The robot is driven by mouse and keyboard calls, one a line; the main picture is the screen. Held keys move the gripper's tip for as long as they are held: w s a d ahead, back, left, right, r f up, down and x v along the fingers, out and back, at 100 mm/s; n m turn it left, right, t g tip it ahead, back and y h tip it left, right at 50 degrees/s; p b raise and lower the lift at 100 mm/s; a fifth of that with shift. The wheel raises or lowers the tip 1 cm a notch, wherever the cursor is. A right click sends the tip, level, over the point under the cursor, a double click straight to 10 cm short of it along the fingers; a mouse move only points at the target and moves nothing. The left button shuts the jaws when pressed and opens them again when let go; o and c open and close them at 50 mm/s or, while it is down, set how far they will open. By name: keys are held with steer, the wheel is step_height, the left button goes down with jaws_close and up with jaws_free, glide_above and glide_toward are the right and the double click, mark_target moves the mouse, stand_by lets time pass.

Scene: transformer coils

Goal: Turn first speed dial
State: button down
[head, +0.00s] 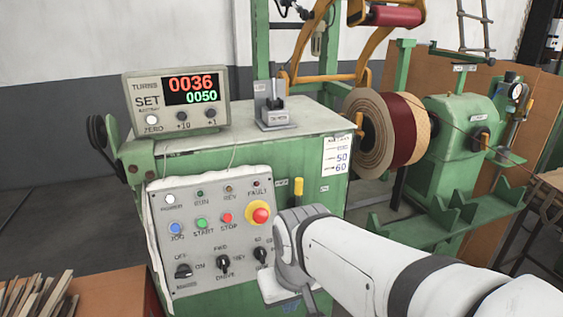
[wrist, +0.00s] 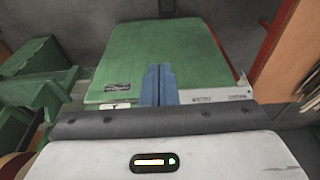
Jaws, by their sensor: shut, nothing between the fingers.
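The grey control panel (head: 215,228) on the green machine carries three black knobs along its lower edge. The left knob (head: 183,271) is marked OFF and ON, and the middle knob (head: 223,264) is marked DRIVE. The right knob (head: 261,255) has number marks, partly hidden by my wrist, and looks like the speed dial. In the wrist view my gripper (wrist: 159,70) has its blue-grey fingers together with nothing between them. No knob shows in the wrist view.
A red stop button (head: 258,212) on a yellow base sits just above the right knob. A counter box (head: 177,101) reads 0036 and 0050. A wound coil (head: 380,135) is at the right. Wooden strips (head: 38,295) lie at lower left. A green surface (wrist: 125,65) lies beyond my fingers.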

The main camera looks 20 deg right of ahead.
mark_target(262, 252)
steer(key=c, duration=2.1)
jaws_free()
steer(key=shift+o, duration=0.7)
steer(key=shift+w+r, duration=0.15)
steer(key=shift+w, duration=0.2)
steer(key=o, duration=0.5)
steer(key=shift+t, duration=0.9)
steer(key=w, duration=0.5)
steer(key=w+r+p, duration=0.1)
steer(key=w, duration=0.4)
steer(key=w+p, duration=0.1)
steer(key=w, duration=0.4)
steer(key=shift+w+d+r, duration=0.1)
steer(key=shift+w+r, duration=0.05)
steer(key=shift+r, duration=0.25)
steer(key=shift+c, duration=0.2)
steer(key=x, duration=0.8)
steer(key=shift+w+r, duration=0.1)
steer(key=shift+w, duration=0.25)
steer(key=c, duration=0.6)
steer(key=shift+s, duration=0.2)
jaws_close()
